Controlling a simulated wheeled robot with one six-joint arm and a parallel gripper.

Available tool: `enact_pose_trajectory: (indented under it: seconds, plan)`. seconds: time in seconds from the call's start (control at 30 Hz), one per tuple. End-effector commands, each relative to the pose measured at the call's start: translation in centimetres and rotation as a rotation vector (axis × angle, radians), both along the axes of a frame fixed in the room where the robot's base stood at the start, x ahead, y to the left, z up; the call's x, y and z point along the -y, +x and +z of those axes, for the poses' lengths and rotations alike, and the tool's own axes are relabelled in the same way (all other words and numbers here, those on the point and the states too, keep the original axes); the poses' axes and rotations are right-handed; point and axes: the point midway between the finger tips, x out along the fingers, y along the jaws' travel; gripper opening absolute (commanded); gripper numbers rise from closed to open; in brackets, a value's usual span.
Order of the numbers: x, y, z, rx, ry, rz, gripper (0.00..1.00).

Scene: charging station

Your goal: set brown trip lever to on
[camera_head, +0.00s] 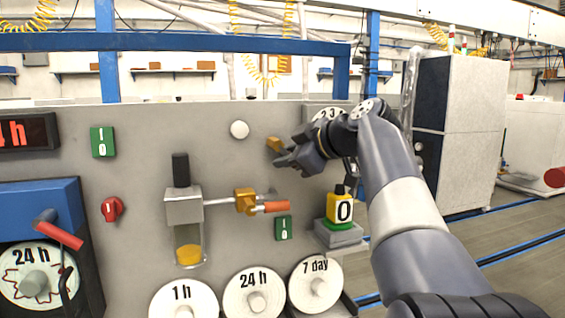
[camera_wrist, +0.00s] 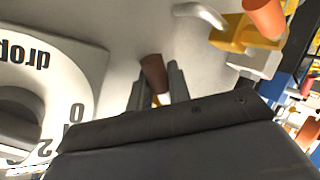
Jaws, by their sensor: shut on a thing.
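The brown trip lever (camera_wrist: 153,72) shows in the wrist view as a short brown cylinder between the two grey fingers of my gripper (camera_wrist: 158,88). My gripper is shut on it. A small yellowish part shows just behind it, between the fingers. In the head view my gripper (camera_head: 282,158) reaches in from the right to the grey panel (camera_head: 225,160). An ochre piece (camera_head: 274,144) shows just above and left of the fingertips.
An orange-handled yellow valve (camera_head: 245,201) is below left of my gripper. A round numbered dial (camera_wrist: 75,85) is close by, partly behind my arm in the head view. Bare panel lies left of the gripper.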

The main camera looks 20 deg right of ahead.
Motion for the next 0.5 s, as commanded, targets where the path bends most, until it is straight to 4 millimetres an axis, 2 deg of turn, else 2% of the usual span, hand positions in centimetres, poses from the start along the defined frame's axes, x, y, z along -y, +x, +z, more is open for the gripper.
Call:
enact_pose_trajectory:
  seconds: [0.5]
  plan:
    - [0.7, 0.0, 1.5, 0.001, -0.486, 0.003, 0.00]
